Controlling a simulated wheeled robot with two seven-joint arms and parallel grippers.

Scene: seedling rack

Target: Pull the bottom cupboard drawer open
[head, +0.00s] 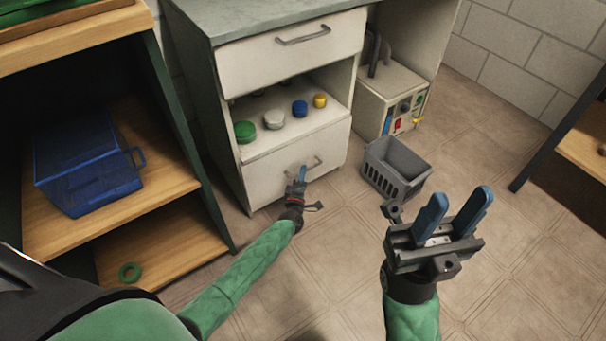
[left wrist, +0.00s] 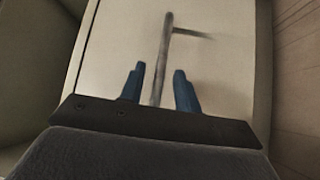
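The white cupboard has a bottom drawer (head: 262,180) with a metal bar handle (head: 318,162). The bottom drawer looks shut. My left gripper (head: 303,173) is at the handle's left part. In the left wrist view, its two blue fingers (left wrist: 158,85) stand apart on either side of the bar handle (left wrist: 166,50), with a gap visible on both sides. The drawer front (left wrist: 220,60) fills the middle of that view. My right gripper (head: 455,217) is open and empty, raised over the floor at the right.
A grey basket (head: 397,165) stands on the floor right of the drawer. The cupboard's top drawer (head: 290,50) is shut; several coloured lids sit on the open shelf (head: 310,123). A wooden rack (head: 170,187) with a blue crate (head: 85,165) stands at left. Floor before the drawer is clear apart from my arm.

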